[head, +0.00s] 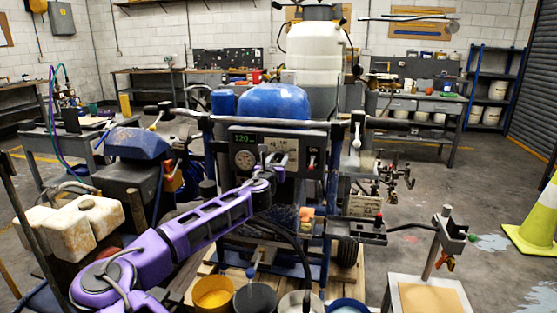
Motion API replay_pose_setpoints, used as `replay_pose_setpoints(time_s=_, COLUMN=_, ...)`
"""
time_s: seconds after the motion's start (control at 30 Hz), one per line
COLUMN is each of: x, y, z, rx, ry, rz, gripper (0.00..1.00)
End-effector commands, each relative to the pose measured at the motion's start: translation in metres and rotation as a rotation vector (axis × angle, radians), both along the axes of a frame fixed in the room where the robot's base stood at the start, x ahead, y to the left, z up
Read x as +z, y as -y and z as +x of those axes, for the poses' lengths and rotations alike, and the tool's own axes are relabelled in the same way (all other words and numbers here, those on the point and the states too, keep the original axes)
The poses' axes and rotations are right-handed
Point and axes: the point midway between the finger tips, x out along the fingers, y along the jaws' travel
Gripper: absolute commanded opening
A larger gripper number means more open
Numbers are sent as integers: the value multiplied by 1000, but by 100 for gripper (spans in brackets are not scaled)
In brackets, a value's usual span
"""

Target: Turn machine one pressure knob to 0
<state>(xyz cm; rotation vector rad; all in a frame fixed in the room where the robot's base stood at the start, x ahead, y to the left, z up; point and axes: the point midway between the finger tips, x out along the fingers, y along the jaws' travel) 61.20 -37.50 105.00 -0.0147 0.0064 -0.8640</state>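A line striper with a blue rounded cover (275,104) stands in the middle of the head view. Its dark front panel (311,160) carries a green lit display (244,139) that seems to read 120, and a round pale dial (245,160) below it. A small red-tipped lever (312,162) sits at the panel's right. My purple arm reaches in from the lower left. My gripper (268,176) is at the panel's lower middle, right of and below the dial. I cannot make out the pressure knob; my gripper may cover it. Its fingers are too small to read.
Several buckets, one a yellow bucket (213,293), stand at the machine's foot. A second machine with a blue cover (139,143) and a stained white tank (68,226) are at left. A traffic cone (541,222) stands at right.

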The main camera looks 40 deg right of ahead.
Motion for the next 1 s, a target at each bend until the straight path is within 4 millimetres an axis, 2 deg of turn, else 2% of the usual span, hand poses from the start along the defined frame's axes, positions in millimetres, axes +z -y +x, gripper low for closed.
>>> replay_pose_setpoints(time_s=0.03, x=0, y=0, z=0, rx=0, ry=-2, rz=-1, gripper=49)
replay_pose_setpoints(time_s=0.17, x=0, y=0, z=0, rx=0, ry=-1, rz=-1, gripper=72)
replay_pose_setpoints(time_s=0.57, x=0, y=-6, z=-4, rx=1, ry=0, rz=0, gripper=72)
replay_pose_setpoints(time_s=0.77, x=0, y=-33, z=-26, rx=1, ry=0, rz=0, gripper=72)
replay_pose_setpoints(time_s=1.0, x=1, y=-79, z=-66, rx=2, ry=-2, rz=-1, gripper=72)
